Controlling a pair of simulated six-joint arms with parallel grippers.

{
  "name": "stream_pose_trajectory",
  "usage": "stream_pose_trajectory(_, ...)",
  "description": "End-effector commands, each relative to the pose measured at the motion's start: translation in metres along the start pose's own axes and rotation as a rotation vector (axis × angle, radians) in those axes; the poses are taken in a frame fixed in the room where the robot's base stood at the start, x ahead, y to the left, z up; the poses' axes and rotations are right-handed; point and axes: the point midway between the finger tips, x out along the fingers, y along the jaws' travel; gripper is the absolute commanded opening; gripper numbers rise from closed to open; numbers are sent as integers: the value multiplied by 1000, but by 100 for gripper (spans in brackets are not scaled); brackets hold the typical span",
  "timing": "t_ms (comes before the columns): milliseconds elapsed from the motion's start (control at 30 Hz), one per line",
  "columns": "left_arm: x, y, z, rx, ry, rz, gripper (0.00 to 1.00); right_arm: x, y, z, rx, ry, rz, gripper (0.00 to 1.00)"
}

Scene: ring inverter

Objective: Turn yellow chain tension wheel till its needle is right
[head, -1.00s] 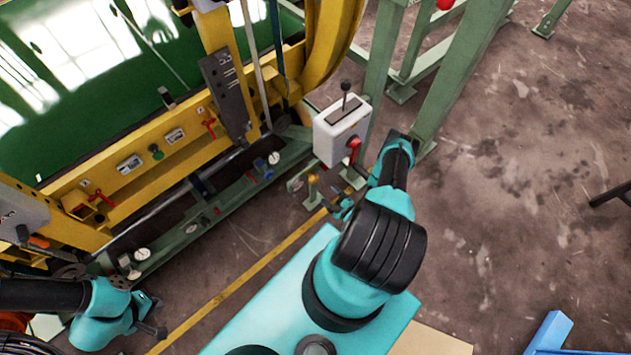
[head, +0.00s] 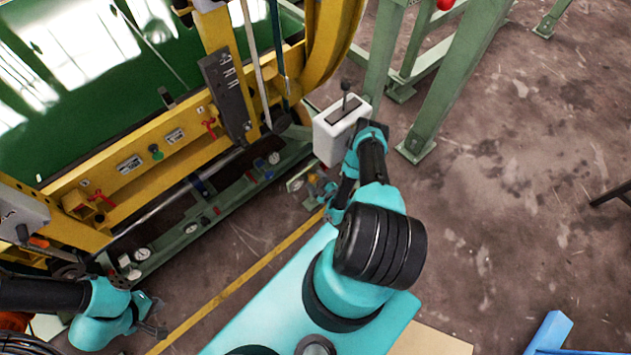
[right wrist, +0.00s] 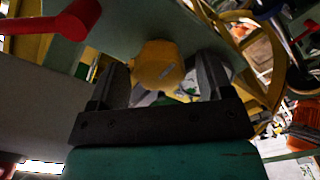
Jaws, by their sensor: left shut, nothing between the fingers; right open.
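The yellow tension wheel (right wrist: 157,65) shows in the right wrist view as a rounded yellow knob. It lies between the two dark fingers of my right gripper (right wrist: 160,88), which are open and spread on either side of it; I cannot tell if they touch it. In the head view my right gripper (head: 323,190) is at the low green stand, beside a small yellow part (head: 312,178). My left gripper (head: 154,319) is shut and empty at the lower left.
A white box with a black lever (head: 339,128) stands just above my right gripper. A red handle (right wrist: 66,20) is at the upper left of the wrist view. Green frame legs (head: 440,90) rise to the right. The floor (head: 520,200) further right is mostly clear.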

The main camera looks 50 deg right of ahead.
Motion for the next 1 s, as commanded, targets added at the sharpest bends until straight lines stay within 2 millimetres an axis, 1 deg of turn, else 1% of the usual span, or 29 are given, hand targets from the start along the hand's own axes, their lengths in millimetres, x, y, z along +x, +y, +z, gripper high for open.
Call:
stream_pose_trajectory(33, 0, 0, 0, 0, 0, 0, 0, 0, 0, 0, 0, 0, 0, 73)
stream_pose_trajectory(67, 0, 0, 0, 0, 0, 0, 0, 0, 0, 0, 0, 0, 0, 70)
stream_pose_trajectory(533, 0, 0, 0, 0, 0, 0, 0, 0, 0, 0, 0, 0, 0, 25)
stream_pose_trajectory(567, 0, 0, 0, 0, 0, 0, 0, 0, 0, 0, 0, 0, 0, 24)
stream_pose_trajectory(833, 0, 0, 0, 0, 0, 0, 0, 0, 0, 0, 19, 0, 0, 24)
stream_pose_trajectory(1000, 0, 0, 0, 0, 0, 0, 0, 0, 0, 0, 73, 0, 0, 24)
